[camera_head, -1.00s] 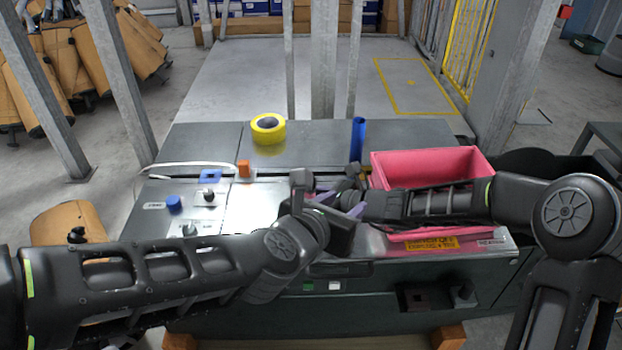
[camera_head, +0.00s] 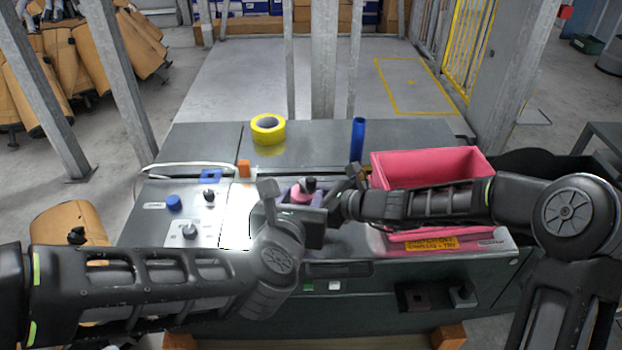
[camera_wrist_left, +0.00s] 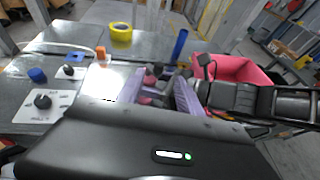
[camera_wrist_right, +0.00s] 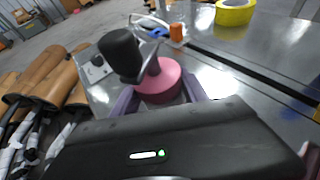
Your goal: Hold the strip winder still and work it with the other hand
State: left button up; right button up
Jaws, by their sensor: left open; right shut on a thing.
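The strip winder is a pink drum (camera_head: 301,195) with a black crank knob (camera_head: 309,183), on the bench top between my grippers. In the right wrist view, the drum (camera_wrist_right: 160,84) stands between my right gripper's purple fingers (camera_wrist_right: 160,97), which are shut on it; the crank knob (camera_wrist_right: 121,54) rises at its upper left. My left gripper (camera_head: 300,200) is open close in front of the winder. In the left wrist view, the knob (camera_wrist_left: 154,72) and part of the pink drum show beyond and between its fingers (camera_wrist_left: 158,97). Whether they touch the knob is unclear.
A pink bin (camera_head: 432,168) stands right, behind my right forearm. A blue tube (camera_head: 357,140) stands upright behind the winder. A yellow tape roll (camera_head: 268,128), orange block (camera_head: 243,169) and control panel with knobs (camera_head: 189,231) lie left. The back bench is mostly clear.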

aim_at(310, 180)
pick_arm(q)
jog(key=x, duration=1.1)
jog(key=shift+w+d+f, duration=0.1)
jog(key=shift+w+f, duration=0.05)
jog(key=shift+f, duration=0.2)
grip_shut()
